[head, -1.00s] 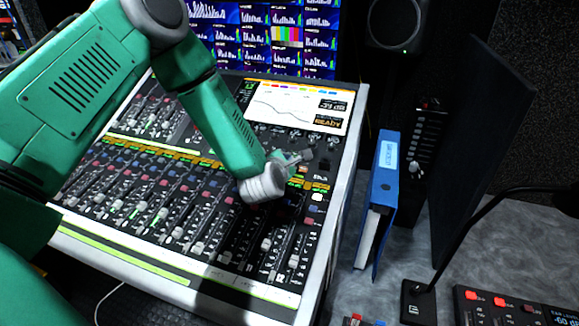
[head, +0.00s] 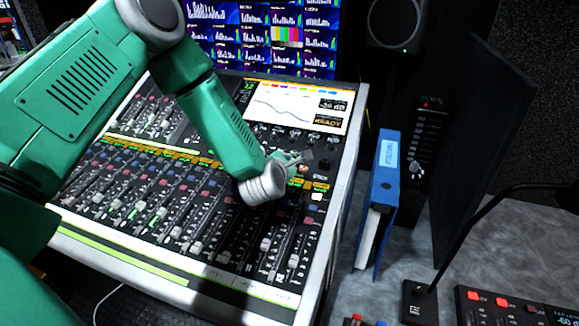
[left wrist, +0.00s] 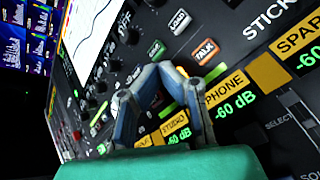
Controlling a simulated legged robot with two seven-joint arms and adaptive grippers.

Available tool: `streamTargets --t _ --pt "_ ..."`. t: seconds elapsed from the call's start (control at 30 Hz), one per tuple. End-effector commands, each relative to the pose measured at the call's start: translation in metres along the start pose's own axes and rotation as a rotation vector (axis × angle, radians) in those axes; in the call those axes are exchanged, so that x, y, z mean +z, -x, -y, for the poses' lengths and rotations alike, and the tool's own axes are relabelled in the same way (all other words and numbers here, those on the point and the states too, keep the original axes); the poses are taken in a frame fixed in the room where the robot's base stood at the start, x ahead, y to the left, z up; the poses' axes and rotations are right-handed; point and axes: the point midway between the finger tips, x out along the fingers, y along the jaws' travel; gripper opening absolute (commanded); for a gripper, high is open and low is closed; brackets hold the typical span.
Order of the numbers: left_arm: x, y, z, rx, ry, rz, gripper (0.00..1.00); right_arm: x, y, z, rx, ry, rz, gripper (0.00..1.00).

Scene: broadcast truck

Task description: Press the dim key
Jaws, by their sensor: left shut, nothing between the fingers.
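The mixing console (head: 342,205) carries a group of small keys at its upper right, below its screen. My left gripper (head: 306,157) reaches over these keys in the head view. In the left wrist view, the left gripper (left wrist: 158,70) is shut and empty, its fingertips close over the keys. I cannot read a dim label, and the fingers hide part of the panel.
The console screen (head: 300,105) is above the gripper, with monitors (head: 262,35) behind. Fader rows fill the left of the console. A blue binder (head: 383,180) stands upright to the right on the grey desk (head: 400,260). A dark panel (head: 475,150) stands farther right.

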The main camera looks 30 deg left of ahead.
Motion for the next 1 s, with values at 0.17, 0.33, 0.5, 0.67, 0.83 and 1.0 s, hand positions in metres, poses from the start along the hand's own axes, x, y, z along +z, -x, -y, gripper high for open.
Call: streamTargets --t 0.17,0.33,0.5,0.67,0.83,1.0 --pt "-0.0018 -0.0018 0.0015 0.0 0.001 -0.001 0.0 0.0001 -0.0029 0.0 0.0 0.0 0.0 0.4" --pt "-0.0029 -0.0031 0.0024 0.0 0.001 -0.001 0.0 0.0002 -0.0049 0.0 0.0 0.0 0.0 0.4" --pt "-0.0039 -0.0044 0.0035 0.0 0.001 -0.001 0.0 0.0003 -0.0069 0.0 0.0 0.0 0.0 0.4" --pt "-0.0048 -0.0057 0.0044 0.0 0.001 -0.001 0.0 0.0004 -0.0088 0.0001 0.0 0.0 0.0 0.4" --pt "-0.0039 -0.0049 0.0037 0.0 0.0 -0.001 0.0 0.0003 -0.0076 0.0001 0.0 0.0 0.0 0.4" --pt "0.0001 -0.0003 -0.0001 0.0 0.001 -0.001 0.0 0.0001 -0.0028 0.0 0.0 0.0 0.0 0.4"
